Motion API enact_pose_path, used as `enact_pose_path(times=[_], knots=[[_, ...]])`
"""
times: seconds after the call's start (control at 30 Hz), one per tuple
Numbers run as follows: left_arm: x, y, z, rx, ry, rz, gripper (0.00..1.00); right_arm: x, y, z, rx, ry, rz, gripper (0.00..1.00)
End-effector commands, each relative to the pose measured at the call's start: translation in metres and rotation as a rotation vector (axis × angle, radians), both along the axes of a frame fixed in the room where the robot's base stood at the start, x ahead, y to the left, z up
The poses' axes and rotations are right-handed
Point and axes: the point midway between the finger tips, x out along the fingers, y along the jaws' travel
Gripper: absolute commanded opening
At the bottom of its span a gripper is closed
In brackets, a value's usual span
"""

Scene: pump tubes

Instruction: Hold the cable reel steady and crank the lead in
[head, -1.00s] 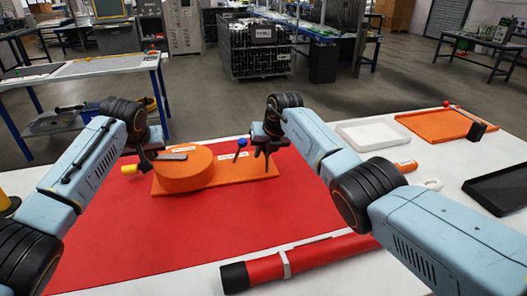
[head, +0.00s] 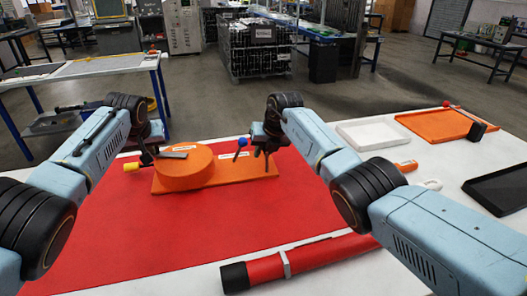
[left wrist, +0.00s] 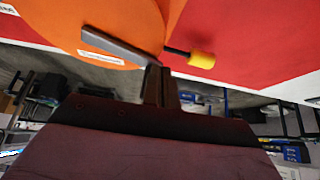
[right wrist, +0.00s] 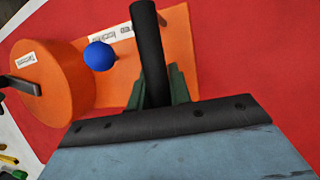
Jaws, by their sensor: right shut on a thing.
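The orange cable reel (head: 184,170) sits on the left part of a flat orange base plate (head: 228,170). A grey crank bar (head: 173,156) lies across its top; it also shows in the left wrist view (left wrist: 118,45). A yellow piece (head: 131,166) on a short dark rod sticks out at the reel's left. My left gripper (head: 146,154) is beside the bar's outer end; its narrow fingers (left wrist: 160,85) are at that end, but their grip is unclear. My right gripper (head: 265,151) is shut on a black upright post (right wrist: 149,45) at the plate's right end.
A blue knob (head: 242,142) on a thin rod rises from the plate between reel and right gripper. A red tube (head: 310,256) with a black end lies at the front. White (head: 373,133), orange (head: 432,122) and black trays stand right.

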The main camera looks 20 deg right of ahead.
Motion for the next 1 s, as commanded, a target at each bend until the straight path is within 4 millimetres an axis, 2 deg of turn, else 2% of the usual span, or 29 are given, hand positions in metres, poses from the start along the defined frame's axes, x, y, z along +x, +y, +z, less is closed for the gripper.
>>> enact_pose_path(times=[0.57, 0.67, 1.0], knots=[[0.003, -0.003, 0.0, 0.003, 0.0, -0.006, 0.0, -0.001, 0.0, -0.002, -0.003, 0.006, 0.004, 0.0], [0.004, -0.003, 0.007, 0.002, -0.003, -0.007, 0.0, -0.001, 0.0, -0.002, -0.003, 0.006, 0.004, 0.0], [0.004, -0.003, 0.048, 0.003, -0.002, -0.006, 0.0, -0.001, 0.0, -0.002, -0.002, 0.006, 0.004, 0.0]])
